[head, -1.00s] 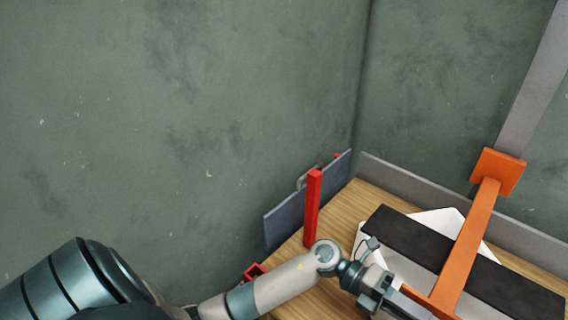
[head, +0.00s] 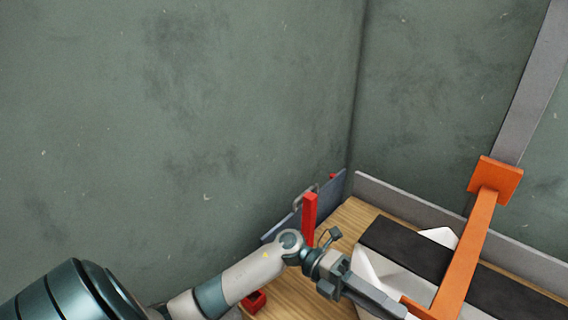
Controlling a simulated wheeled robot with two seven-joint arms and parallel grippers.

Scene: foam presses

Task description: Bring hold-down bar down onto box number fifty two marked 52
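The hold-down bar is an orange arm (head: 468,245) with a square orange block (head: 495,179) on a grey rail (head: 535,85). A black pad (head: 408,246) lies beneath the orange arm. A white box (head: 372,275) shows under the pad, with a pale flap (head: 440,236) standing up behind it; no number is readable. My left gripper (head: 395,308) reaches the near end of the orange arm at the bottom of the head view. Its fingertips are partly hidden there, so its grip is unclear. My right gripper is not in view.
A red upright post (head: 310,218) stands at the left of the wooden table (head: 345,222), beside a blue-grey panel (head: 285,225). A smaller red part (head: 255,300) lies near my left forearm. A grey ledge (head: 400,195) runs along the back.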

